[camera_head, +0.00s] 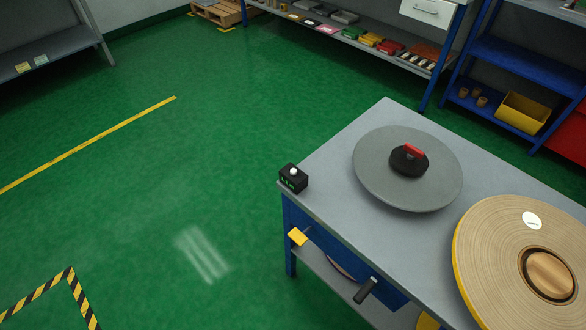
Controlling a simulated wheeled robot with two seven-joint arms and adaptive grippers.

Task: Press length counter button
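The length counter (293,179) is a small black box with a green display on its front side. It stands at the left corner of the grey-topped table (330,190). Its white round button (293,171) sits on top and is uncovered. The digits on the display are too small to read. Neither of my grippers shows in the head view, and nothing touches the counter.
A grey disc (380,185) with a black hub and red handle lies right of the counter. A large tape roll (490,245) lies at the table's right. A yellow tab (297,236) and black handle (365,290) stick out at the table's front. Green floor on the left is clear.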

